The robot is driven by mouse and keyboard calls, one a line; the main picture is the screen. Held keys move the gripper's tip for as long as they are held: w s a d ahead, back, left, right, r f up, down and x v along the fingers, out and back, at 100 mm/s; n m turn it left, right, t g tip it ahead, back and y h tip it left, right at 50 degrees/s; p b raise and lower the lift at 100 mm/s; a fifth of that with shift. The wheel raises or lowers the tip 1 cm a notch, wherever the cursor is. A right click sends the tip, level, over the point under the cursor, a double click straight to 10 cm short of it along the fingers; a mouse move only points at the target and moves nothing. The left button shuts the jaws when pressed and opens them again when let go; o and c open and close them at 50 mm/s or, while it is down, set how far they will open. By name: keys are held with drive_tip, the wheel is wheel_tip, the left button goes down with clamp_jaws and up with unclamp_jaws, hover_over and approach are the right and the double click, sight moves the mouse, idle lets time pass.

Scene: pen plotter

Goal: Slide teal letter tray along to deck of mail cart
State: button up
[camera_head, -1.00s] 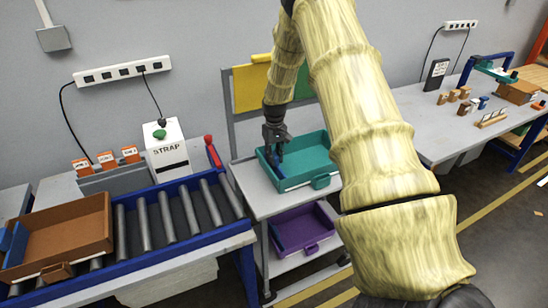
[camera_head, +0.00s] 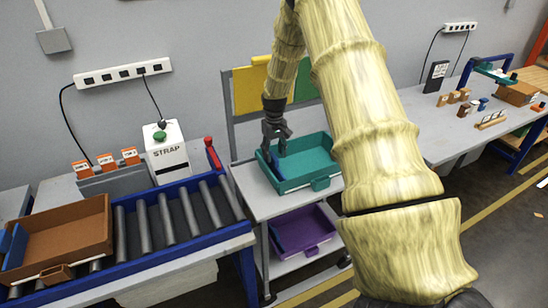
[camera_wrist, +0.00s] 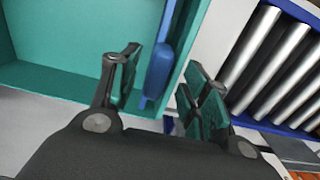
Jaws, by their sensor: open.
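The teal letter tray (camera_head: 318,182) lies flat on the grey top deck of the mail cart (camera_head: 262,203). Its left end wall carries a blue grip piece, which shows in the wrist view (camera_wrist: 160,72). My gripper (camera_head: 274,150) points down at that left end and is open, holding nothing. In the wrist view its two dark green finger pads (camera_wrist: 163,95) stand apart, with the blue piece and tray wall seen between them. Whether either pad touches the tray I cannot tell.
A blue-framed roller conveyor (camera_head: 160,225) with a brown tray (camera_head: 60,237) stands left of the cart. A purple tray (camera_head: 300,232) lies on the cart's lower shelf. A strap machine (camera_head: 167,150) stands behind the conveyor. A grey table with small items stands at right.

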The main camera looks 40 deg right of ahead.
wheel_tip(320, 180, up, 9)
idle(0.4)
idle(0.4)
